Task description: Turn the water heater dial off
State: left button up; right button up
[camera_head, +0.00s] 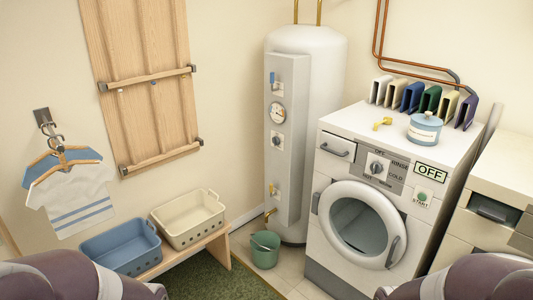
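A yellow valve (272,190) sits lower on the panel. Parts of my arms show at the bottom left and bottom right corners, far from the heater. Neither gripper's fingers are visible.
A white washing machine (325,225) with an OFF sign (430,169) stands right of the heater. A green bucket (265,251) is on the floor before the heater. A bench with blue (122,258) and cream (190,225) baskets stands left. Open floor between is narrow.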

aim_at(275, 142)
jog(key=i+j, duration=0.1)
jog(key=i, duration=0.85)
jog(key=i+j+z, duration=0.1)
jog(key=i, duration=0.3)
jog(key=i+j, duration=0.2)
jog(key=i, duration=0.25)
jog(key=i+j+z, duration=0.15)
jog(key=i, duration=0.25)
jog(key=i+j, duration=0.2)
jog(key=i, duration=0.25)
jog(key=z, duration=0.05)
